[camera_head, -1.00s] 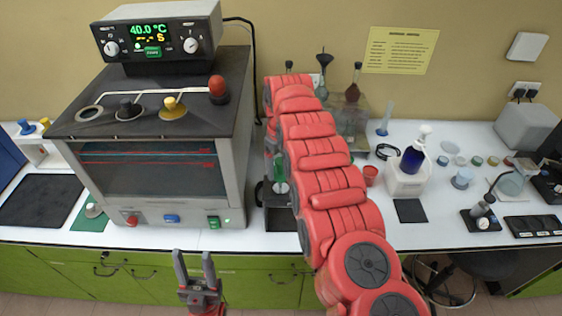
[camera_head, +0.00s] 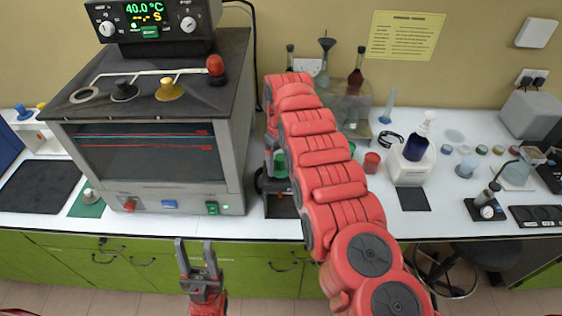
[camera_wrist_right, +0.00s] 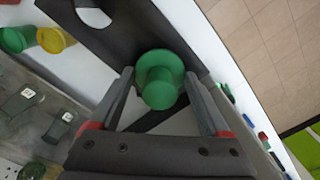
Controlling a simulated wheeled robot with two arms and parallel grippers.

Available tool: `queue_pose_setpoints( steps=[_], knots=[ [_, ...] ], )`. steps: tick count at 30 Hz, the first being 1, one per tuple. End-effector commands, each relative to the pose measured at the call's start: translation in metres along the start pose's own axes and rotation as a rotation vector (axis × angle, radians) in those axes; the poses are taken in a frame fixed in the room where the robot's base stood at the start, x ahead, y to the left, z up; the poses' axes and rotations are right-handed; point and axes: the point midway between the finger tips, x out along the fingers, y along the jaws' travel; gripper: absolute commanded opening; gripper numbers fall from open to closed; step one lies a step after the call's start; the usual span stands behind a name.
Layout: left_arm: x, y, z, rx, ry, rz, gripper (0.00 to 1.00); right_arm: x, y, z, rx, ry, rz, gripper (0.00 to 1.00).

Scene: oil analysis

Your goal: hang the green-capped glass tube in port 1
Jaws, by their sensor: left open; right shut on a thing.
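The green cap (camera_wrist_right: 160,82) of the glass tube sits between the fingers of my right gripper (camera_wrist_right: 159,78), which is shut on it. In the head view the green cap (camera_head: 281,163) shows only partly beside my right arm, above a dark stand (camera_head: 281,206). The glass below the cap is hidden. The grey bath (camera_head: 150,165) stands at the left. My left gripper (camera_head: 196,255) is open and empty before the bench.
A control box (camera_head: 152,22) reading 40.0 °C stands at the back of the bath. Right of my right arm are a red cup (camera_head: 372,162), a white holder with a blue bottle (camera_head: 414,155) and a black pad (camera_head: 413,198). Flasks stand behind the arm.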

Motion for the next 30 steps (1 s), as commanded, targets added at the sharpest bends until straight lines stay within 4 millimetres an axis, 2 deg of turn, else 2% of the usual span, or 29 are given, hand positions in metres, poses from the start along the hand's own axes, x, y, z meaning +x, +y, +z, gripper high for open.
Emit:
queue_pose_setpoints(
  steps=[23, 24, 27, 30],
  knots=[
    [-0.0034, 0.0002, 0.0006, 0.0, 0.0, 0.0, 0.5, 0.0088, 0.0002, 0.001, 0.0, 0.0, 0.0, 0.0],
    [-0.0035, 0.0002, 0.0006, 0.0, 0.0, 0.0, 0.5, 0.0088, 0.0002, 0.001, 0.0, 0.0, 0.0, 0.84],
    [-0.0034, 0.0002, 0.0006, 0.0, 0.0, 0.0, 0.5, 0.0087, 0.0002, 0.0009, 0.0, 0.0, 0.0, 1.0],
    [-0.0035, 0.0002, 0.0006, 0.0, 0.0, 0.0, 0.5, 0.0088, 0.0001, 0.001, 0.0, 0.0, 0.0, 1.0]
  ],
)
